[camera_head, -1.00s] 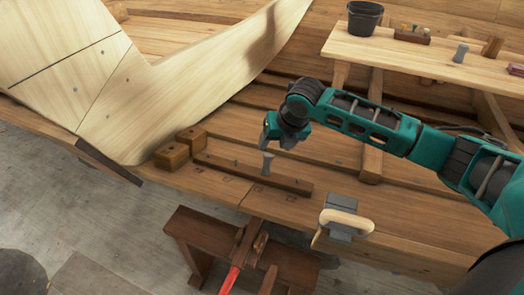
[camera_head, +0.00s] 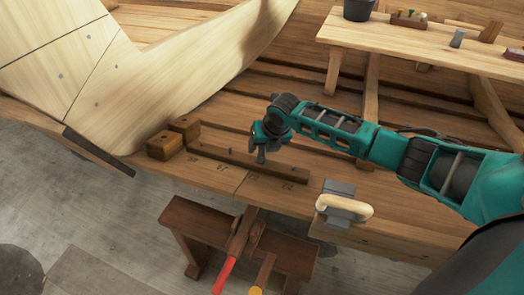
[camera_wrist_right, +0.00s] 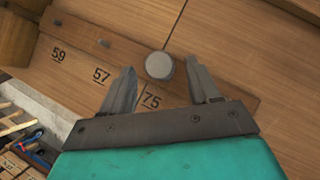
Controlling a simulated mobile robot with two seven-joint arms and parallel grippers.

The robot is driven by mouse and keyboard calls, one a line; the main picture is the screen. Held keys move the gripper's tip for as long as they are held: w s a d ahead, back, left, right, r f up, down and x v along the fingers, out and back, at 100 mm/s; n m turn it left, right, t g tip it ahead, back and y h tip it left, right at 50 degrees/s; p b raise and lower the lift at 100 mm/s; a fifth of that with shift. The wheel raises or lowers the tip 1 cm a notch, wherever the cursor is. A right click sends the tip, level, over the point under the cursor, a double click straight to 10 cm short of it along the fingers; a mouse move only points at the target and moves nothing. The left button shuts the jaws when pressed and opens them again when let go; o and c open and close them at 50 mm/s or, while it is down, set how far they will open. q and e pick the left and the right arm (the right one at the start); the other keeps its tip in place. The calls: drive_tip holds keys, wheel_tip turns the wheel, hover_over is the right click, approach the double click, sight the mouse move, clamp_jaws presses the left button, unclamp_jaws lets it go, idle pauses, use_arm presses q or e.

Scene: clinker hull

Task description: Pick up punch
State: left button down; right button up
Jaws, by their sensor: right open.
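In the head view, my right gripper (camera_head: 262,156) points down over the strip (camera_head: 225,163) and largely hides the punch. My left gripper is not in view.
Two wooden blocks (camera_head: 172,139) sit at the strip's left end. A grey tool with a pale handle (camera_head: 345,207) lies to the right. A bench (camera_head: 430,48) at the back right bears a dark bucket (camera_head: 362,9) and a grey cylinder (camera_head: 457,38). Numbers mark the plank.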

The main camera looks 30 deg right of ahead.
drive_tip(key=shift+x, duration=1.4)
drive_tip(key=shift+d, duration=0.1)
clamp_jaws()
